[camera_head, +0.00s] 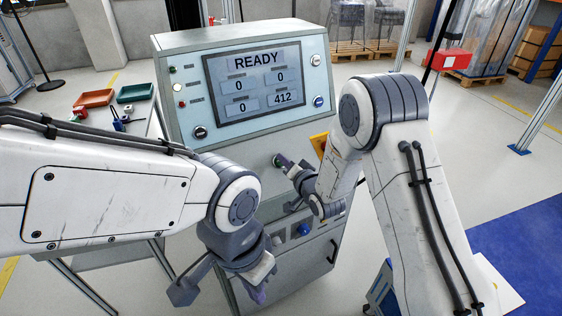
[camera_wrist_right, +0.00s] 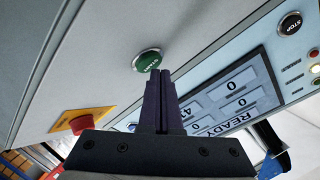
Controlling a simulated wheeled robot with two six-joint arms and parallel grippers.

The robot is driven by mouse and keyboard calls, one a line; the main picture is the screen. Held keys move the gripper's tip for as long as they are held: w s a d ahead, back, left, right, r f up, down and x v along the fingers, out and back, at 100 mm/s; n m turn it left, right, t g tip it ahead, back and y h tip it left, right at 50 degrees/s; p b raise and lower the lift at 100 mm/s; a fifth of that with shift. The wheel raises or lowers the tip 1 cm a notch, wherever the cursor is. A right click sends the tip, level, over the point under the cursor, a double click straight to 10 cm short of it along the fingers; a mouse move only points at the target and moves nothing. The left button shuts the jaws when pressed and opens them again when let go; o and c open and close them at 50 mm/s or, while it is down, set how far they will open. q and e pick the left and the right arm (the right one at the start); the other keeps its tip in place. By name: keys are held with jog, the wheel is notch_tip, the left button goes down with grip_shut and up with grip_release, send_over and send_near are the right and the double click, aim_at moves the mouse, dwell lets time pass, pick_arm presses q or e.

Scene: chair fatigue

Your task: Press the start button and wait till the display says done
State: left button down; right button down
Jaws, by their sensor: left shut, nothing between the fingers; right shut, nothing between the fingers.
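The grey console's display (camera_head: 255,83) reads READY, with fields showing 0, 0, 0 and 412. The display also shows, tilted, in the right wrist view (camera_wrist_right: 232,100). The green START button (camera_wrist_right: 147,60) is on the console's sloped panel. My right gripper (camera_head: 279,160) is shut and empty, pointing at that panel. In the right wrist view its fingertips (camera_wrist_right: 160,73) are right beside the button's rim; I cannot tell if they touch. My left gripper (camera_head: 258,294) is shut and empty, low in front of the console.
A red emergency stop on a yellow plate (camera_wrist_right: 82,122) and a black STOP button (camera_wrist_right: 291,22) are on the console. A blue knob (camera_head: 304,229) is on the lower front. Red (camera_head: 95,98) and green (camera_head: 134,92) trays stand on a side table at left.

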jog(key=shift+w+a+f+b, duration=0.1)
jog(key=shift+w+f+b, duration=0.1)
jog(key=shift+f+b, duration=0.15)
dwell(0.4)
jog(key=shift+r, duration=0.15)
jog(key=shift+s+d+r+p, duration=0.2)
jog(key=shift+s+r+p, duration=0.2)
jog(key=shift+r, duration=0.15)
dwell(0.3)
jog(key=shift+s+d+r+p, duration=0.15)
jog(key=shift+s+r+p, duration=0.15)
jog(key=shift+r, duration=0.25)
jog(key=shift+s+d+r+p, duration=0.15)
jog(key=shift+r+p, duration=0.25)
jog(key=shift+r, duration=0.1)
jog(key=shift+s+d+r+p, duration=0.2)
jog(key=shift+s+r+p, duration=0.15)
jog(key=shift+r, duration=0.2)
jog(key=shift+s+d+r+p, duration=0.2)
jog(key=shift+s+r+p, duration=0.15)
jog(key=shift+r, duration=0.15)
jog(key=shift+a, duration=0.1)
